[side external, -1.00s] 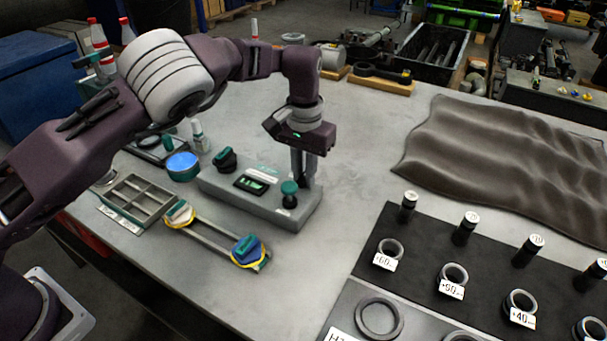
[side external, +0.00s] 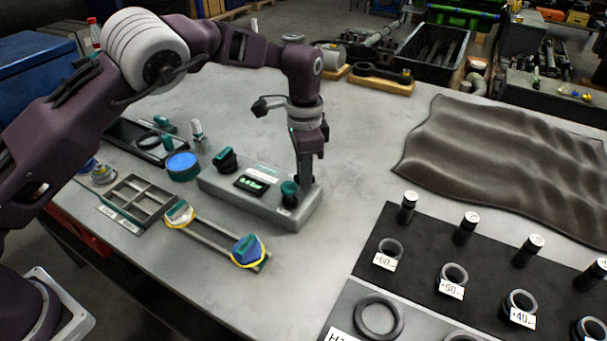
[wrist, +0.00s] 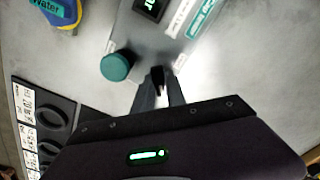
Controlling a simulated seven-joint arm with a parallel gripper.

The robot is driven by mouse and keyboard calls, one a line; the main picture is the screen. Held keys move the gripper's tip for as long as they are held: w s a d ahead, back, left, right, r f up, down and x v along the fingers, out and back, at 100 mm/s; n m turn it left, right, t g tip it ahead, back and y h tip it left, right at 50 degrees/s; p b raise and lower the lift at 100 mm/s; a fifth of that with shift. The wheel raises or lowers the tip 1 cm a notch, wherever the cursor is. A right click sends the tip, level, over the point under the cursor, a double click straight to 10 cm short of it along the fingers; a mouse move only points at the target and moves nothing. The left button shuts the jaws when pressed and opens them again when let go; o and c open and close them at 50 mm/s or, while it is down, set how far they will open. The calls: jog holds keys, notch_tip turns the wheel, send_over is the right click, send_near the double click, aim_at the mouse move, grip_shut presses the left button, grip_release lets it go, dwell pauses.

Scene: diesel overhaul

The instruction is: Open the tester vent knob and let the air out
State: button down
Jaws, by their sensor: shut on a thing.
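The grey tester (side external: 240,201) lies on the bench, with a lit green display (side external: 255,184) on its top; its body also shows in the wrist view (wrist: 145,42). A round teal knob (side external: 289,189) stands at its near right end; in the wrist view this knob (wrist: 115,67) is left of my fingertips, apart from them. My gripper (side external: 303,188) points down at the tester's right end, behind the teal knob. In the wrist view its fingers (wrist: 158,77) are close together on a small dark knob, mostly hidden between the tips.
A black and teal knob (side external: 225,160) stands at the tester's left end, with a blue-topped round tin (side external: 182,166) beside it. A strap tool with yellow bands (side external: 215,236) lies in front. A divided tray (side external: 145,200) is at left.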

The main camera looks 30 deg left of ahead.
jog(key=m, duration=0.3)
jog(key=shift+m, duration=0.9)
jog(key=m, duration=0.3)
jog(key=c, duration=1.4)
grip_release()
jog(key=shift+o, duration=0.2)
jog(key=shift+r, duration=2.75)
